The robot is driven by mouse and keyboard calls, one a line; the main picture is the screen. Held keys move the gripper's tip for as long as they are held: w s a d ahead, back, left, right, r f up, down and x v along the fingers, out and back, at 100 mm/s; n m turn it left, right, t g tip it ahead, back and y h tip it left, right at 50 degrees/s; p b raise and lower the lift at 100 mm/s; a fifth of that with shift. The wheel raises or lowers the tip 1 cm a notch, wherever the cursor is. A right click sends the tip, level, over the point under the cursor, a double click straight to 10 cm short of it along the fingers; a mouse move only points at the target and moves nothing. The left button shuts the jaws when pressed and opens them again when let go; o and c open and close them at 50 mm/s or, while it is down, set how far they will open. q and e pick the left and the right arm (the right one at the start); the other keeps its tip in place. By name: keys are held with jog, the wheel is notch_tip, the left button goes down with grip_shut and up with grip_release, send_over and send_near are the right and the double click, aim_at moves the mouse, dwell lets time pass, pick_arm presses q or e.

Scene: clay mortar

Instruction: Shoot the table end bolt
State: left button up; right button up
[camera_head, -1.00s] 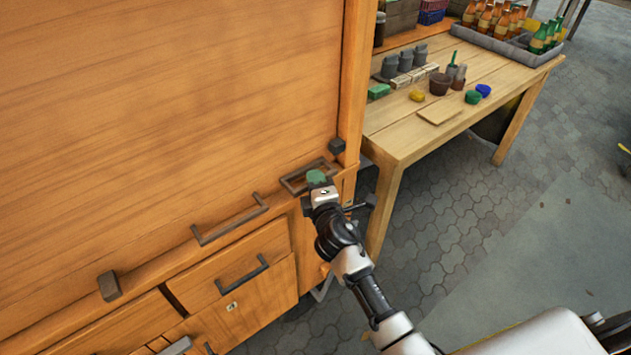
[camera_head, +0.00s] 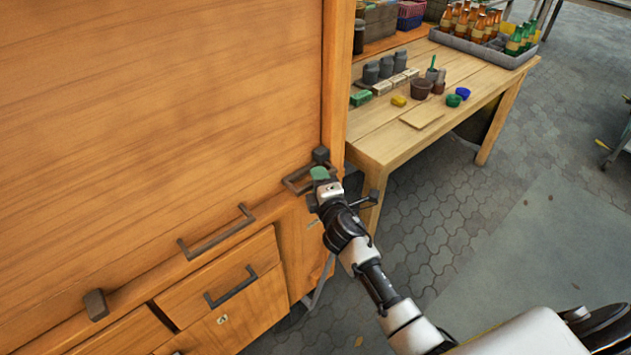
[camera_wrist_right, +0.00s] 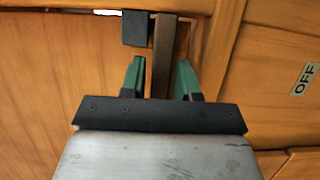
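At the cabinet's right corner a dark rectangular metal loop (camera_head: 292,184), which looks like the bolt's handle, lies along the edge. A dark block (camera_head: 320,155) sits at its far end. My right gripper (camera_head: 319,174), with green fingers, is at the loop's right part. In the right wrist view the fingers (camera_wrist_right: 160,80) straddle a brown bar (camera_wrist_right: 163,50). A gap shows between the left finger and the bar; the right finger is close to it or touching. The dark block (camera_wrist_right: 135,28) is just left of the bar. My left gripper is out of view.
A wooden table (camera_head: 390,140) with cups, blocks and a bottle tray (camera_head: 485,50) stands beyond the cabinet. Cabinet handles (camera_head: 217,232) project left of my right gripper. An "OFF" label (camera_wrist_right: 304,78) is at right in the wrist view.

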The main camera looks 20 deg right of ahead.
jog(key=shift+o, duration=0.9)
jog(key=shift+a, duration=0.1)
jog(key=s, duration=1)
jog(key=shift+s+a, duration=0.2)
jog(key=shift+s, duration=0.2)
jog(key=s+f+m+g, duration=0.3)
jog(key=s+f+g, duration=0.15)
jog(key=f, duration=0.95)
jog(key=s+f+m+g, duration=0.3)
jog(key=s+f, duration=0.3)
jog(key=f, duration=0.8)
jog(key=s+f+m+g, duration=0.3)
jog(key=s+f, duration=0.3)
jog(key=s, duration=0.4)
jog(key=s+d+f+m+g, duration=0.1)
jog(key=s+f+m+g, duration=0.2)
jog(key=s+f, duration=0.3)
jog(key=s+f+m+g+y, duration=0.1)
jog(key=s+f+m+g, duration=0.2)
jog(key=s+f, duration=0.4)
jog(key=s, duration=0.9)
jog(key=shift+d, duration=0.35)
